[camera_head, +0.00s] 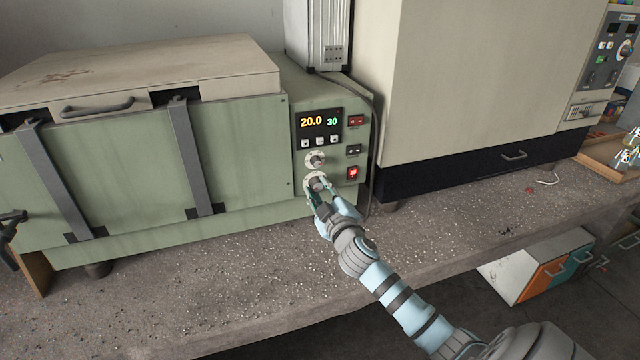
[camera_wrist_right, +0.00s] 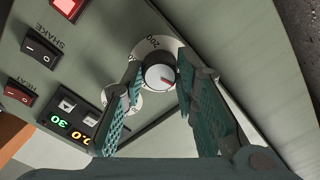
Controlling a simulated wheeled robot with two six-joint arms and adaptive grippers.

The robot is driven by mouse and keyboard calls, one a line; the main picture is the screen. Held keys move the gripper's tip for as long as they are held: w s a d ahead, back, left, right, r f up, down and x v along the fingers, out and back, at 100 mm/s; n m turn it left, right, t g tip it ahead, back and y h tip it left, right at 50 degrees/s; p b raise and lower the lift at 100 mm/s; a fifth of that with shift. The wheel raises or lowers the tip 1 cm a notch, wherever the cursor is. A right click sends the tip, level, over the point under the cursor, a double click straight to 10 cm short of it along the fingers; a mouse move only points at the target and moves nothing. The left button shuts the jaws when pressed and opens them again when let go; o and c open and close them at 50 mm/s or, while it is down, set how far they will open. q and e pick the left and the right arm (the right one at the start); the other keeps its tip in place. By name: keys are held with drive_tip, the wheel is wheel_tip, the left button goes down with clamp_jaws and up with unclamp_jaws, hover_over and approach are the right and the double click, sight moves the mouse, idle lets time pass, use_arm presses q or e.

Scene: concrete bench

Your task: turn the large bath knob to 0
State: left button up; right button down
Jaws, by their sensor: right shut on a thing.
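The green bath (camera_head: 240,145) stands on the bench with its control panel at its right end. The panel has an upper knob (camera_head: 315,160) and a lower knob (camera_head: 316,181). My right gripper (camera_head: 317,192) is at the lower knob and shut on it, with one finger on each side. In the right wrist view the gripped knob (camera_wrist_right: 160,76) has a light cap, a red pointer mark and a dial marked 200. The upper knob's dial (camera_wrist_right: 127,102) is partly hidden behind a finger there. The display (camera_head: 319,124) reads 20.0 and 30. My left gripper is not visible.
Rocker switches sit beside the knobs, including a lit red one (camera_head: 352,173). A large beige cabinet (camera_head: 450,80) stands to the right of the bath. The bench top (camera_head: 240,270) in front of the bath is clear, with pale specks.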

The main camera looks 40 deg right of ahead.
drive_tip(key=shift+n+p, duration=0.65)
drive_tip(key=shift+n, duration=0.75)
drive_tip(key=c, duration=1.3)
unclamp_jaws()
drive_tip(key=v, duration=1.2)
drive_tip(key=shift+w, duration=0.1)
